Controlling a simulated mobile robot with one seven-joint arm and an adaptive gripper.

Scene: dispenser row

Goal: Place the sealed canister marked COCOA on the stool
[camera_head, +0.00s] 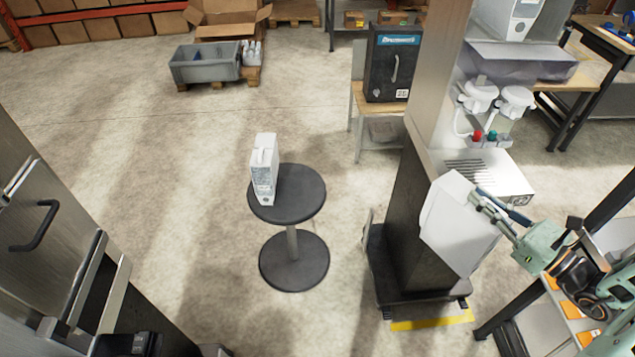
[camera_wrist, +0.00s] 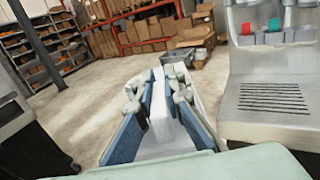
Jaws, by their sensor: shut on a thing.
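My gripper (camera_head: 490,204) is shut on a white canister (camera_head: 455,225), held in front of the dispenser's lower right side. In the wrist view the blue-padded fingers of my gripper (camera_wrist: 165,95) clasp the white canister (camera_wrist: 162,125); no marking on it can be read. The round black stool (camera_head: 290,205) stands left of my gripper, in the middle of the head view. Another white canister (camera_head: 264,170) stands upright on its seat near the left edge; its label is too small to read.
A dark box (camera_head: 392,65) sits on a bench behind. A grey bin (camera_head: 205,65) is farther back. Floor around the stool's left is clear.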

